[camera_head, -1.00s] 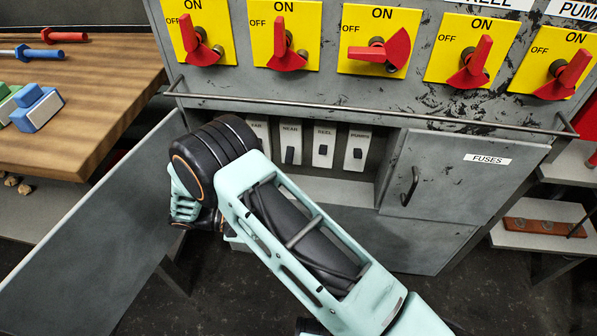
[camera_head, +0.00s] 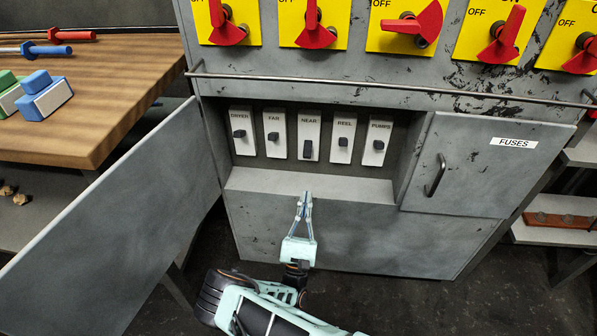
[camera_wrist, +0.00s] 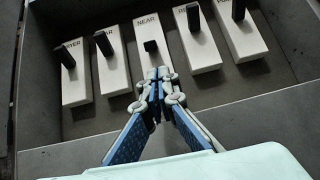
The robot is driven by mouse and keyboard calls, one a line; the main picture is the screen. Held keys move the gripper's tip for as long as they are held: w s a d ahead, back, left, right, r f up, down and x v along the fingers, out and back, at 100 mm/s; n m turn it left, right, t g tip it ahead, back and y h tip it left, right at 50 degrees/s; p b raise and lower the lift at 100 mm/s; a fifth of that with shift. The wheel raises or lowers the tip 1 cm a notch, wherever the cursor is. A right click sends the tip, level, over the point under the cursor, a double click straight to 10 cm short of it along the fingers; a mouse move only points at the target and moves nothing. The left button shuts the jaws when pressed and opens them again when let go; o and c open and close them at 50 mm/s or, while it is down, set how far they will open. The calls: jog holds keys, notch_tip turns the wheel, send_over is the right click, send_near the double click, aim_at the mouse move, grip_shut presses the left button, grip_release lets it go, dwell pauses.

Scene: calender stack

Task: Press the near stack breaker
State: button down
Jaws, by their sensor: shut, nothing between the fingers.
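The near stack breaker (camera_head: 309,125) is a white plate labelled NEAR in the middle of a row inside an open compartment. Its black toggle (camera_head: 308,150) sits lower on the plate than the neighbouring toggles. In the wrist view the toggle (camera_wrist: 151,46) looks shorter than the others and lies just beyond my fingertips. My gripper (camera_head: 306,197) is shut and empty, pointing up toward the compartment, below the NEAR plate in the head view. In the wrist view my gripper (camera_wrist: 160,76) overlaps the lower part of the NEAR plate; I cannot tell whether it touches.
Breakers DRYER (camera_head: 241,132), FAR (camera_head: 275,134), REEL (camera_head: 341,138) and PUMPS (camera_head: 377,139) flank it closely. A ledge (camera_head: 310,186) runs below. An open door (camera_head: 120,205) stands left, a shut FUSES door (camera_head: 468,165) right. A rail (camera_head: 400,88) crosses above.

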aim_at(308, 149)
jog(key=shift+a+f+n+y, duration=0.25)
jog(key=shift+a+n+y, duration=0.1)
jog(key=shift+n+y, duration=0.35)
jog(key=b+x, duration=0.1)
jog(key=x, duration=0.9)
jog(key=shift+r, duration=0.1)
jog(key=shift+a+r, duration=0.1)
jog(key=shift+r, duration=0.05)
jog(key=shift+s+g+p, duration=0.15)
jog(key=shift+g+p, duration=0.35)
jog(key=shift+p, duration=0.1)
